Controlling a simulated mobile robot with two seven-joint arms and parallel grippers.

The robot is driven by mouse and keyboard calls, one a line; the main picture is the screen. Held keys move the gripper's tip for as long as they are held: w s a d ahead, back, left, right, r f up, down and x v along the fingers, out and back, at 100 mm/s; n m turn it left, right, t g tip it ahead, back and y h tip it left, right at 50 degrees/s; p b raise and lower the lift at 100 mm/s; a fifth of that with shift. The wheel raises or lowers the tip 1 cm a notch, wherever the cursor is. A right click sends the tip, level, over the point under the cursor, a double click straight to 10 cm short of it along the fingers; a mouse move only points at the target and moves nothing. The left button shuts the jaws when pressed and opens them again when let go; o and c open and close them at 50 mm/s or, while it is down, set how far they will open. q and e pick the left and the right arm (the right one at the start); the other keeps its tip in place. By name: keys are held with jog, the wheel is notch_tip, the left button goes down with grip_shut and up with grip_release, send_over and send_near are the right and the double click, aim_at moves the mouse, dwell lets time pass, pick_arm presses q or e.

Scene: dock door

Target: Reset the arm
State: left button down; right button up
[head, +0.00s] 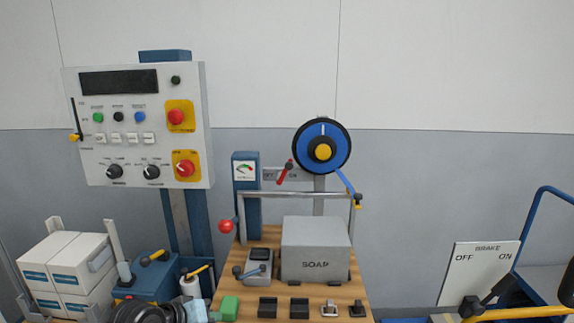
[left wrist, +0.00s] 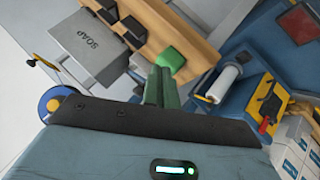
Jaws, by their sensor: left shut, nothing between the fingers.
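My left gripper (head: 214,314) is low in the head view, at the left front edge of the wooden bench (head: 262,236), just left of a green block (head: 229,306). In the left wrist view its dark green fingers (left wrist: 160,88) are together with nothing between them, and the green block (left wrist: 170,62) shows just past them on the bench. I cannot tell whether the fingers touch the block. My left arm is mostly below the picture. My right gripper is not in view.
A control panel (head: 150,155) with buttons and knobs stands at left. A grey SOAP box (head: 316,252), a blue wheel (head: 340,160) and black trays (head: 268,306) are at the bench. White boxes (head: 62,262) and a white roll (head: 190,286) lie left; a BRAKE board (head: 480,270) stands right.

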pick_arm(q)
jog(key=s+a+f+m+g+y, duration=0.1)
jog(key=s+f+g, duration=0.1)
jog(key=s+f, duration=0.6)
jog(key=s+f+m+g+y, duration=0.1)
jog(key=s+f, duration=0.3)
jog(key=s, duration=0.8)
jog(key=s+a+f+m+g+y, duration=0.1)
jog(key=s+a+g+y, duration=0.15)
jog(key=s, duration=0.85)
jog(key=s+a+m+g+y, duration=0.1)
jog(key=s+a, duration=0.2)
jog(key=s, duration=0.8)
jog(key=w+d+f+t+h, duration=0.2)
jog(key=w+f+t, duration=0.4)
jog(key=f, duration=0.4)
jog(key=shift+w+d+t, duration=0.2)
jog(key=shift+d+t, duration=0.45)
jog(key=shift+t, duration=0.1)
